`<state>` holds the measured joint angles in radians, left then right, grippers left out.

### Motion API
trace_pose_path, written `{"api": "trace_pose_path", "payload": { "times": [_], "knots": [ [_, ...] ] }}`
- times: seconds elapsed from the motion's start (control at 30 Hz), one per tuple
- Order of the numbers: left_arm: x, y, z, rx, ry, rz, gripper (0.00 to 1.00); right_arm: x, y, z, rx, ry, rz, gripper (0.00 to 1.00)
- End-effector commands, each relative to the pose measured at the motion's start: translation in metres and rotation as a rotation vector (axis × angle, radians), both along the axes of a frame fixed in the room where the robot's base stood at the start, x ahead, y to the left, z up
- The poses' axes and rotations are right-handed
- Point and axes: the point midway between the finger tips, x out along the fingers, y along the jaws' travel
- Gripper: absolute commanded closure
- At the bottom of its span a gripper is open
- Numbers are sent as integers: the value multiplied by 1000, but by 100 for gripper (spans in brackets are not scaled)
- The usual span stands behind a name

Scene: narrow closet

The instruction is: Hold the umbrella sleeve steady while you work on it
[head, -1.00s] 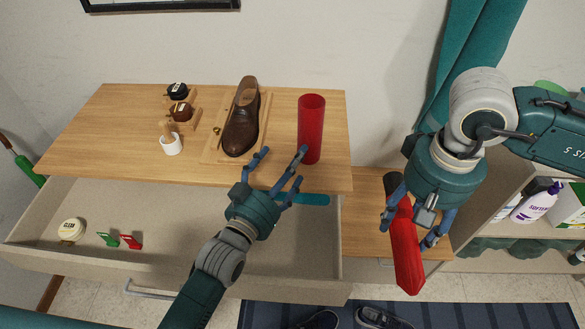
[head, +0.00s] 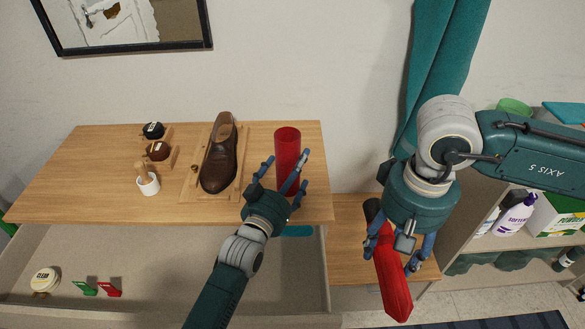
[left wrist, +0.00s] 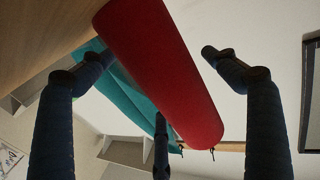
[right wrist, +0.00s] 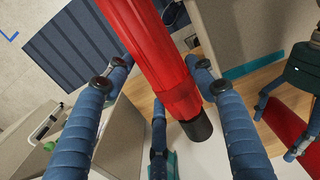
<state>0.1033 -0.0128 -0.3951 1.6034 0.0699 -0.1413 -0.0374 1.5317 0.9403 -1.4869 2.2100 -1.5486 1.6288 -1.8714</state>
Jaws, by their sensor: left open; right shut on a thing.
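The umbrella sleeve, a red tube (head: 287,148), stands upright near the right end of the wooden dresser top. My left gripper (head: 286,168) is open at the sleeve, with its fingers spread to either side of it. In the left wrist view the sleeve (left wrist: 160,70) lies between the spread fingers, with gaps on both sides. My right gripper (head: 390,258) is shut on a folded red umbrella (head: 393,285), right of the dresser. The umbrella hangs tilted, its black end (right wrist: 197,126) up toward the wall.
A brown shoe (head: 219,155) on a wooden board stands left of the sleeve. The drawer (head: 170,260) below is open. Shelves with bottles (head: 515,214) are at the right.

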Motion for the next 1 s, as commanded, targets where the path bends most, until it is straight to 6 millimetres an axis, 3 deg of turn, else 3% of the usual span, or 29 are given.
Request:
{"api": "trace_pose_path", "payload": {
  "times": [0.3, 0.53, 0.87, 1.0],
  "knots": [
    [2, -1, 0, 0, 0, 0, 14, 0, 0, 1, 0, -1, 0, 81],
    [2, -1, 0, 0, 0, 0, 60, 0, 0, 1, 0, -1, 0, 81],
    [2, -1, 0, 0, 1, 0, 61, 1, 1, 1, 0, -3, 0, 81],
    [2, -1, 0, 0, 1, 0, 61, 18, 13, 1, -1, -35, -5, 81]
  ]
}}
